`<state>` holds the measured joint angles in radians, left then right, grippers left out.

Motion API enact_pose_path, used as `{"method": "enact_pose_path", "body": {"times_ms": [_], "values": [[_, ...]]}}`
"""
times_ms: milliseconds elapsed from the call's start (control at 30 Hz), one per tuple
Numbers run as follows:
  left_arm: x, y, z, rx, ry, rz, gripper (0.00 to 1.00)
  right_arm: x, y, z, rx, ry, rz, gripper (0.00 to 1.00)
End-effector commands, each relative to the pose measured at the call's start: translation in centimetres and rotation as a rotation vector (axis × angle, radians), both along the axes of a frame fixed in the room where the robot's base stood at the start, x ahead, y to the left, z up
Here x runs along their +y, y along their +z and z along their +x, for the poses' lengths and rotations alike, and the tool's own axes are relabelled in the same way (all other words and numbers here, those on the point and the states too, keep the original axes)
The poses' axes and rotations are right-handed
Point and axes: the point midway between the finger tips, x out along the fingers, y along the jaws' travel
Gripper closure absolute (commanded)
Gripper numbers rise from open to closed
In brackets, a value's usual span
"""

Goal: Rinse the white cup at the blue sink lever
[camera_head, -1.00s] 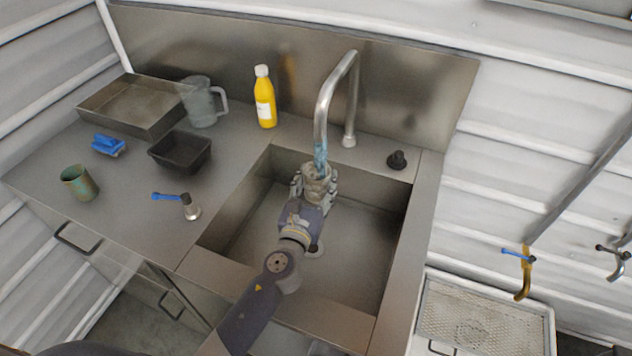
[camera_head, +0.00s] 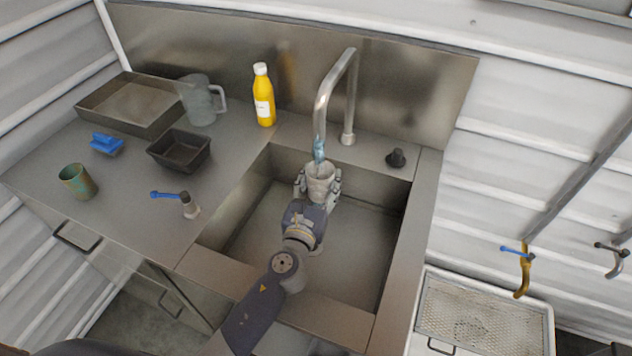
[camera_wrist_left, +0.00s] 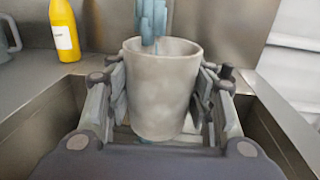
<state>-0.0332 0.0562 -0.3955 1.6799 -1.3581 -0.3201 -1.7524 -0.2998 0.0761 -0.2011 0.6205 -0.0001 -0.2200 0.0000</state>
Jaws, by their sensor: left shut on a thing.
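My left gripper (camera_head: 319,190) is shut on the white cup (camera_head: 320,176) and holds it upright in the sink basin, under the tall faucet (camera_head: 322,102). Bluish water (camera_head: 319,149) runs from the spout into the cup's mouth. In the left wrist view the white cup (camera_wrist_left: 162,92) sits between the two fingers, and the water (camera_wrist_left: 151,20) enters it from above. The blue sink lever (camera_head: 168,195) stands on its metal base on the counter left of the basin. My right gripper is not in view.
On the counter are a green cup (camera_head: 78,182), a blue brush-like thing (camera_head: 106,144), a black tray (camera_head: 180,150), a large metal pan (camera_head: 92,108), a clear jug (camera_head: 202,101) and a yellow bottle (camera_head: 264,98). Basin walls surround my gripper. A black knob (camera_head: 396,158) stands behind the basin.

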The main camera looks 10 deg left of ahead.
Motion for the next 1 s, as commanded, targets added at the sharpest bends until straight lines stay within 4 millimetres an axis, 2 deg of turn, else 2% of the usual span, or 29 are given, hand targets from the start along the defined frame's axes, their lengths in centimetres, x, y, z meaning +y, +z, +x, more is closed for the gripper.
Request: {"method": "enact_pose_path", "body": {"times_ms": [300,567,1000], "values": [[1.1,0.1,0.2,-0.001,0.0,0.002,0.75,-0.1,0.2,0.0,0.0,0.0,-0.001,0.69],[1.2,0.0,0.0,0.0,0.0,0.001,0.75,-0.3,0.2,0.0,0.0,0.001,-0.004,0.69],[1.8,-0.1,-3.3,0.0,-0.001,0.002,0.75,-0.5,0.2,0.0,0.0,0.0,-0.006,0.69]]}}
